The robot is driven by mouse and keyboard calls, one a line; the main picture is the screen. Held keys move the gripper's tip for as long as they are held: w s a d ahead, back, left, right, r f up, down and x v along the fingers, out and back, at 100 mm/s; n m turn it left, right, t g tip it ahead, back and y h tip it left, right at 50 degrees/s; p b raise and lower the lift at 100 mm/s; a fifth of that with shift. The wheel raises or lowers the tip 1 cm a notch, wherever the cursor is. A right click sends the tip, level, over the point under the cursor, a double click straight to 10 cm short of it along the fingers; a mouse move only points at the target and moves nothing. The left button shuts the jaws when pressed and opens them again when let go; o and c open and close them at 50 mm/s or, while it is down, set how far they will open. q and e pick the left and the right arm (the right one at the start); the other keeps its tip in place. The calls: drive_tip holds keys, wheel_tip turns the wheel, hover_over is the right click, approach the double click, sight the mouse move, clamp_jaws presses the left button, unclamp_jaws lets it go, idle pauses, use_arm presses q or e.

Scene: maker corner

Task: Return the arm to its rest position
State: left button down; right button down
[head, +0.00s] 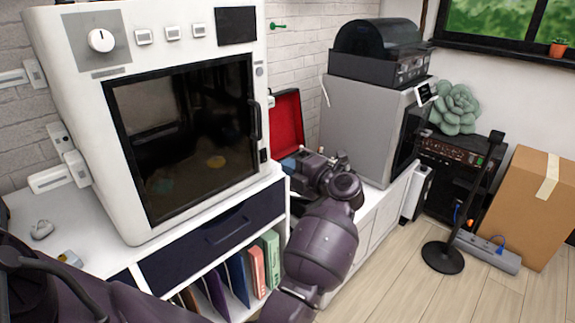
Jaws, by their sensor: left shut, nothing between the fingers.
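My left arm comes in from the lower left, and its dark purple forearm rises through the lower middle of the head view. My left gripper (340,160) is at the far end, shut and empty. It is small and partly hidden by my own wrist. It shows in front of the grey box-shaped machine and just right of the open red-lined case (287,122). I cannot tell whether it touches either. My right gripper is not in view.
A white oven-like machine (77,62) stands on the cabinet at left, above a dark drawer (205,240) and upright folders. A grey machine (362,125) carries a black device (375,42). A stand (443,257), power strip (488,254) and cardboard box (530,205) are at right. Floor in front is clear.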

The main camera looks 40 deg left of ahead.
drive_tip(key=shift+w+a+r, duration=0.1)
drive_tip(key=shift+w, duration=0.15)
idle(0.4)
